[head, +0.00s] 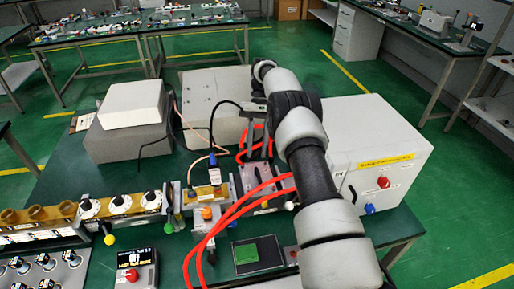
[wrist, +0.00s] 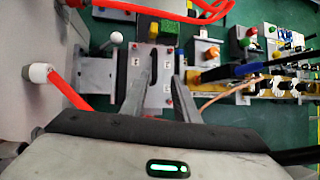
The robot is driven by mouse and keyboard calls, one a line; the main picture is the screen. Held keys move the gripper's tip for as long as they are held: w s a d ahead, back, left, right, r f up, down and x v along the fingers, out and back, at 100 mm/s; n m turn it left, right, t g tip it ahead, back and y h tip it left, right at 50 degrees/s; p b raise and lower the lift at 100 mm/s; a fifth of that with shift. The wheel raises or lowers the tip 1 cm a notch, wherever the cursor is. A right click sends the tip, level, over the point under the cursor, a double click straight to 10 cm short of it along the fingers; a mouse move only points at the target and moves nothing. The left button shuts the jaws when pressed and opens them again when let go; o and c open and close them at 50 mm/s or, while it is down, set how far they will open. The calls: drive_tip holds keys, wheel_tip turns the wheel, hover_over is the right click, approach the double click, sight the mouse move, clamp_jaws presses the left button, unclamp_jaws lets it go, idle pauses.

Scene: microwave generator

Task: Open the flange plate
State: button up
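In the wrist view, a light grey metal plate (wrist: 160,92) with a dark slot-like mark and small red dots lies below my gripper. I take it for the flange plate, but its hinge and edges are not clear. My gripper (wrist: 166,70) has its two grey fingers apart over this plate, with nothing seen between them. I cannot tell whether the fingers touch it. In the head view, the metal assembly (head: 257,180) at the middle of the bench is partly hidden by my arm and the red hoses.
Red hoses (head: 237,208) loop in front of the assembly. A white cabinet (head: 393,140) with red and blue knobs stands at right. A blue-black connector with cable (wrist: 236,72) lies right of my fingers. Knobs and dials (head: 120,203) line the left of the bench.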

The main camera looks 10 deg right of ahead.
wheel_tip(320, 180, up, 10)
drive_tip(key=p, duration=0.1)
idle(0.7)
